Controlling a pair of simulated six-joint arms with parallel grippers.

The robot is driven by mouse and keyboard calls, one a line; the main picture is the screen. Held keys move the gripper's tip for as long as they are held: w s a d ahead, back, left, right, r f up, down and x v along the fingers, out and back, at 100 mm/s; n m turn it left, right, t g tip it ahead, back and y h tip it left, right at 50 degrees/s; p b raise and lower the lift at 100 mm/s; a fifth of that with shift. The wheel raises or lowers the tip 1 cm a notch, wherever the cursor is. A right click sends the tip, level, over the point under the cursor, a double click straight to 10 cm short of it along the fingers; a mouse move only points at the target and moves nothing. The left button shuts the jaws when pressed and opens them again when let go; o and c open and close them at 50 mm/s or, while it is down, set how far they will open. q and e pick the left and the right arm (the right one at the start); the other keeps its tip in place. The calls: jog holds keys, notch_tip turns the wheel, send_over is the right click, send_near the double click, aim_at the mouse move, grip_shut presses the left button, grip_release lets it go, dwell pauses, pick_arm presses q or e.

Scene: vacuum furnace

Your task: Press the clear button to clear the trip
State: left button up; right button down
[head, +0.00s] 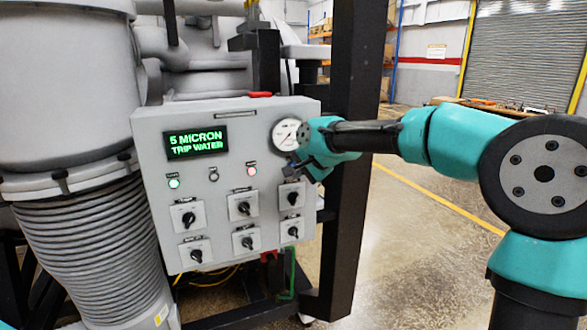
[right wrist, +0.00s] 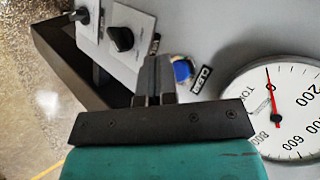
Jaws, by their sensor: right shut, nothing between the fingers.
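The grey control panel (head: 225,115) has a lit display (head: 196,142) reading "5 MICRON TRIP WATER". In the right wrist view a blue button (right wrist: 183,70) sits on the panel beside a label (right wrist: 201,79) that appears to read "CLEAR". My right gripper (head: 291,168) is in front of the panel's right side, just below the gauge, and hides the button in the head view. In the right wrist view its fingers (right wrist: 155,75) are shut and empty, just left of the button and partly overlapping its edge. I cannot tell whether they touch it. My left gripper is not in view.
A round gauge (head: 287,134) is just above my right gripper. Several black rotary knobs (head: 244,208) fill the lower panel. Green (head: 173,183) and red (head: 251,171) lamps sit under the display. A dark frame post (head: 352,220) stands right of the panel.

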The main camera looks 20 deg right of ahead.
jog(key=shift+w, duration=0.8)
dwell(1.1)
jog(key=shift+s, duration=0.8)
jog(key=s, duration=0.5)
dwell(0.7)
dwell(0.6)
